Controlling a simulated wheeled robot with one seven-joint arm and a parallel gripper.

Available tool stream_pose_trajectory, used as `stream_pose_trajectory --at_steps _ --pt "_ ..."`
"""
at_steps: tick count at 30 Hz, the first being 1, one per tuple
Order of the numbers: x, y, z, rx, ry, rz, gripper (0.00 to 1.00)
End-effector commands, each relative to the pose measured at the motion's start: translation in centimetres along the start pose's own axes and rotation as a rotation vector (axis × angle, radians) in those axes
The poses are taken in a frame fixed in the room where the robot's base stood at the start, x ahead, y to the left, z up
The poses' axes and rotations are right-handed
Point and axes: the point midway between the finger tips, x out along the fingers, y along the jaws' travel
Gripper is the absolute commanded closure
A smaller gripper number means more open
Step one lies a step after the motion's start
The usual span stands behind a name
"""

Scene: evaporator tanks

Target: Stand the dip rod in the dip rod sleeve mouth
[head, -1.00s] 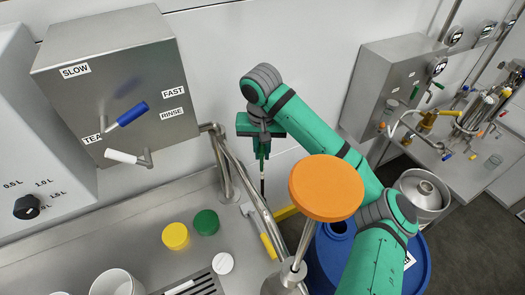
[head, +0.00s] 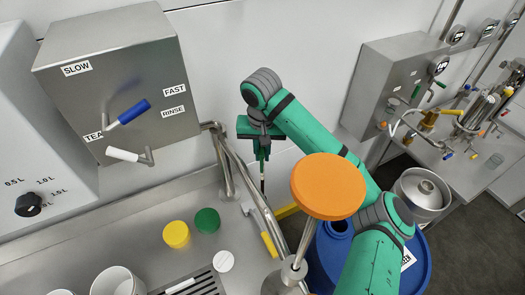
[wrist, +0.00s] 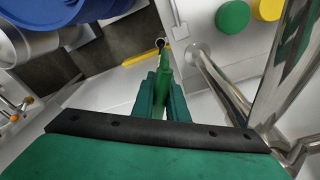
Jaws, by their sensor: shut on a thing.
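My gripper (head: 263,152) points down beside the chrome rail and is shut on the dip rod. The dip rod (head: 262,178) hangs down from the fingers, thin, with a green upper part and a darker lower end. In the wrist view the dip rod (wrist: 162,62) shows between the green fingers (wrist: 160,95), seen nearly end-on. A small dark, pale-rimmed round shape lies at its far tip; I cannot tell whether this is the rod's end or the sleeve mouth. I cannot make out the sleeve mouth for certain in the head view.
A chrome rail (head: 240,165) stands close left of the gripper. An orange disc (head: 327,186) on a metal post and a blue drum (head: 405,260) are nearer right. Yellow (head: 176,234) and green (head: 207,220) caps and a yellow-handled tool (head: 269,244) lie on the steel counter.

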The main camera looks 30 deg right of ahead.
Motion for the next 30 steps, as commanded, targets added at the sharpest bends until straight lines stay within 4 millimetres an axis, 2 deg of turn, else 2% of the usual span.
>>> stream_pose_trajectory --at_steps 30 --pt "2.6 0.1 0.3 0.001 -0.001 0.0 1.0"
